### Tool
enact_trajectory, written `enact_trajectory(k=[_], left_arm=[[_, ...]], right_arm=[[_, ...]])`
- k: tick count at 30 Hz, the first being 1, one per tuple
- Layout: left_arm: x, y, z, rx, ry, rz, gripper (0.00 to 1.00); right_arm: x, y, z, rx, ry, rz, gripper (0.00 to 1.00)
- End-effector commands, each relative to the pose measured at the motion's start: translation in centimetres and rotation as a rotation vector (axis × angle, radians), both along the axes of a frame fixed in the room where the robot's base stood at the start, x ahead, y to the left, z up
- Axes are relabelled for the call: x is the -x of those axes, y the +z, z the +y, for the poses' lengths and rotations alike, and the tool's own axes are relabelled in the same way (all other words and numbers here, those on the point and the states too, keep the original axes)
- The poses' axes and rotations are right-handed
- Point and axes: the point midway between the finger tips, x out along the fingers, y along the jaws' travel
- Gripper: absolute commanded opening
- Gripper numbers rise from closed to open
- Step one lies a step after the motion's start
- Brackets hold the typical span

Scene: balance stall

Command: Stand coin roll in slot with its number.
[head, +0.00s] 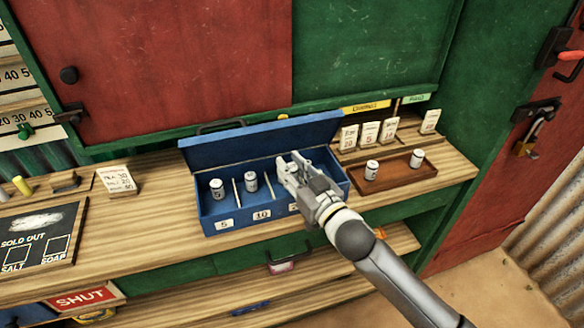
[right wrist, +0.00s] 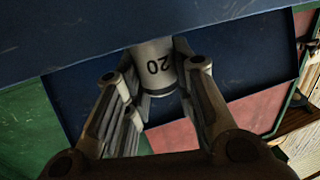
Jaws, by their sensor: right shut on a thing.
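My right gripper (head: 290,166) is shut on a white coin roll (right wrist: 155,66) marked 20, seen in the right wrist view. In the head view the gripper is over the right part of the open blue box (head: 243,220). The box's front carries labels 5 (head: 224,224) and 10 (head: 262,215); a third label is mostly hidden by my gripper. One coin roll (head: 217,189) stands behind the 5 label and another roll (head: 251,182) behind the 10 label. Whether the held roll touches the box floor is hidden. My left gripper is not in view.
A brown tray (head: 398,181) to the right holds two coin rolls (head: 371,170) (head: 417,158). Number cards (head: 370,133) stand behind it. The raised blue lid (head: 258,140) is at the back of the box. Left of the box, the wooden counter (head: 150,221) has free room.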

Motion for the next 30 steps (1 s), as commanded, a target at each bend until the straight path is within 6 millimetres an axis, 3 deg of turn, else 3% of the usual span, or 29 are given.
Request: enact_trajectory(k=[12, 13, 18, 30], left_arm=[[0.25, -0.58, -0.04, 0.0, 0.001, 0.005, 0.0], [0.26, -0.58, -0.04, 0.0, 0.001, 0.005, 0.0], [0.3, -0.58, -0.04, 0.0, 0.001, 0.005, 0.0], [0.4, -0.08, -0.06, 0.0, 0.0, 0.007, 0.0]], right_arm=[[-0.01, -0.98, 0.0, -0.001, 0.0, -0.002, 0.0], [-0.01, -1.09, -0.01, 0.001, 0.0, 0.001, 0.26], [0.01, -1.08, -0.01, 0.001, 0.0, 0.001, 0.46], [-0.01, -0.2, -0.02, 0.001, 0.0, -0.001, 0.46]])
